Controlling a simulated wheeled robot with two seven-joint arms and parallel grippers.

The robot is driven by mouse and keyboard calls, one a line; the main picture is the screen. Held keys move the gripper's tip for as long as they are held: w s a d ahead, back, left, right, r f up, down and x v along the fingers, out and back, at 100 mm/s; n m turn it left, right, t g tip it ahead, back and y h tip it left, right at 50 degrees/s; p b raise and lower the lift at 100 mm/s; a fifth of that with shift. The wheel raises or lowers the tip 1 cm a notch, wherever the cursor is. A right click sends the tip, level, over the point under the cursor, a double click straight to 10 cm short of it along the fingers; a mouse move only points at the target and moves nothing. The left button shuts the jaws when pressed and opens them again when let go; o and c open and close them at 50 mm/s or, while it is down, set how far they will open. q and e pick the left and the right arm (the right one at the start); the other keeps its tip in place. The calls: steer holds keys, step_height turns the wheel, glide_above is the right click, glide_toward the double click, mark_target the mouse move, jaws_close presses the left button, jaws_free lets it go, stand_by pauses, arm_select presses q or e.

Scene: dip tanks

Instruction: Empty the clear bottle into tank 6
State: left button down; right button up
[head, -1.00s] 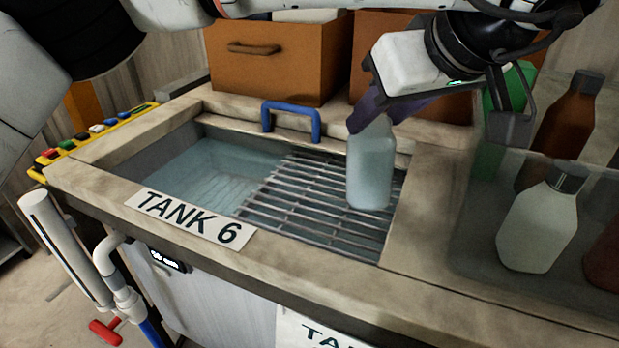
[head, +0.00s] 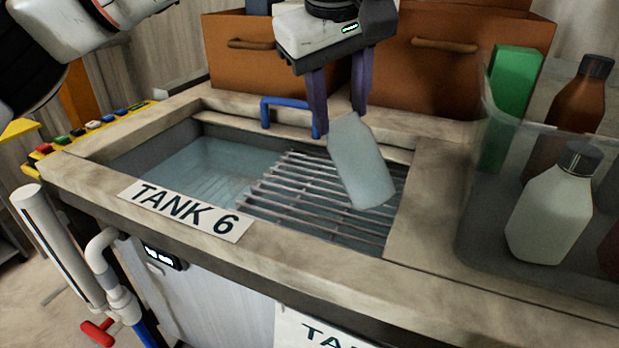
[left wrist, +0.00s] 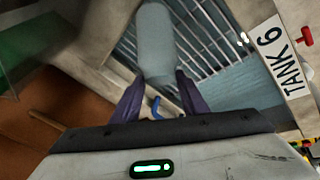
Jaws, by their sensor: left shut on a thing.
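The clear bottle (head: 362,165), pale bluish, hangs over the grating of tank 6 (head: 95,160). It is tilted, neck up and to the left, base down and to the right. My left gripper (head: 340,115) is shut on its neck from above, with purple fingers on either side. In the left wrist view the bottle (left wrist: 155,40) extends beyond the fingers (left wrist: 160,85). Its mouth is hidden or too small to make out. Tank 6 holds bluish liquid (head: 215,160), open at the left and under metal bars at the right. My right gripper is not in view.
A blue handle (head: 290,103) stands at the tank's back edge. Brown drawers (head: 240,65) are behind. At the right, a clear bin (head: 480,235) holds a white bottle (head: 550,215), a brown bottle (head: 575,110) and a green container (head: 510,90). Buttons (head: 95,125) line the left.

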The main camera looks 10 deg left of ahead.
arm_select(q)
steer(key=shift+w+a+f+g+h+b, duration=0.3)
steer(key=shift+w+a+f+h+b, duration=0.1)
steer(key=shift+a, duration=0.25)
steer(key=shift+w+a+f+h+b, duration=0.1)
steer(key=shift+a+f+h+b, duration=0.35)
steer(key=shift+h+b, duration=0.3)
steer(key=shift+w+a+r+n+g+h, duration=0.1)
steer(key=shift+a+r+n+g+h, duration=0.15)
steer(key=shift+g+h, duration=0.3)
steer(key=shift+w+f, duration=0.1)
steer(key=shift+a+f+g+h+b, duration=0.1)
steer(key=shift+f+g+h+b, duration=0.25)
steer(key=shift+b, duration=0.4)
steer(key=shift+w+a+f+n+h+b, duration=0.15)
steer(key=shift+a+f+n+h+b, duration=0.15)
steer(key=shift+h+b, duration=0.3)
steer(key=shift+f, duration=0.15)
